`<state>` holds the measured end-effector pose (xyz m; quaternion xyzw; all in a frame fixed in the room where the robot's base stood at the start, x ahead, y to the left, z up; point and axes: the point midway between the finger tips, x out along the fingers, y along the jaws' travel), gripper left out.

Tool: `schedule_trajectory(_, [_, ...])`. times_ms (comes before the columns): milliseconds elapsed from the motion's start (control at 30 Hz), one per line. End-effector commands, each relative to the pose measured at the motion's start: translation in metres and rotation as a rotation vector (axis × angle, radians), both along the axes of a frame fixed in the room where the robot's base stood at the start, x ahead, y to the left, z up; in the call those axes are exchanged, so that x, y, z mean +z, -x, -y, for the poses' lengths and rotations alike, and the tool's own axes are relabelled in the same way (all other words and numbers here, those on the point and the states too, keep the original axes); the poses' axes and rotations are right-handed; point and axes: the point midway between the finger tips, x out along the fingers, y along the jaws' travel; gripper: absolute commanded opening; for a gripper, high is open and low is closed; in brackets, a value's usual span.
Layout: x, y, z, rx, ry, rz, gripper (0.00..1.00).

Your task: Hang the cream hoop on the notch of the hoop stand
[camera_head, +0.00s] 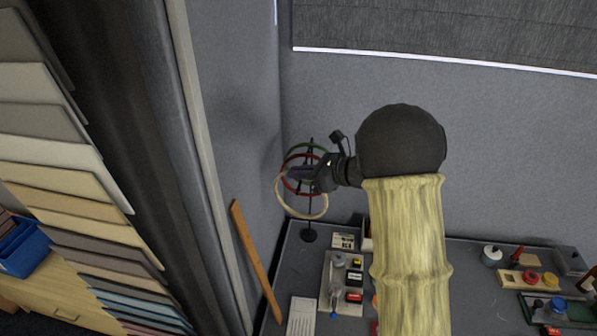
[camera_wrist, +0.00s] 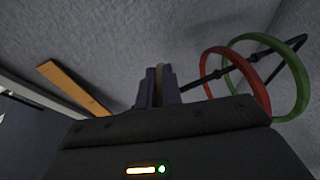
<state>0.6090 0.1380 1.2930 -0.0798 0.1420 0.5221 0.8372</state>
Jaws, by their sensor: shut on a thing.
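The cream hoop (camera_head: 278,197) hangs from my gripper (camera_head: 301,173) in the head view, its ring below and left of the fingers. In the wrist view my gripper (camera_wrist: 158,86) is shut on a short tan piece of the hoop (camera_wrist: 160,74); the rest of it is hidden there. The black hoop stand (camera_head: 308,236) has its round base on the table's far left corner. In the head view the cream hoop overlaps the stand's pole; I cannot tell whether they touch. The stand's dark bar (camera_wrist: 196,82) is right of my fingers in the wrist view. The notch is not clear.
A red hoop (camera_wrist: 262,88) and a green hoop (camera_wrist: 300,92) are on the stand, close to my gripper's right in the wrist view. A wooden strip (camera_head: 255,262) leans along the left side. Walls are close behind and left. Small goods cover the table (camera_head: 460,290).

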Motion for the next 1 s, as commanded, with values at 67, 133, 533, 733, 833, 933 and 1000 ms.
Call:
schedule_trajectory(67, [0.001,-0.004,0.001,0.000,0.000,-0.001,0.00])
schedule_trajectory(133, [0.001,-0.007,0.002,-0.001,0.001,-0.001,0.00])
schedule_trajectory(533, [0.001,-0.026,0.005,-0.001,0.000,-0.001,0.00])
schedule_trajectory(733, [-0.006,-0.033,0.007,-0.001,0.000,0.000,0.00])
schedule_trajectory(833, [-0.008,-0.036,0.007,-0.001,0.001,0.001,0.00])
schedule_trajectory(933, [-0.010,-0.039,0.008,-0.001,0.001,0.000,0.00])
schedule_trajectory(1000, [-0.010,-0.040,0.008,-0.001,0.001,0.001,0.00])
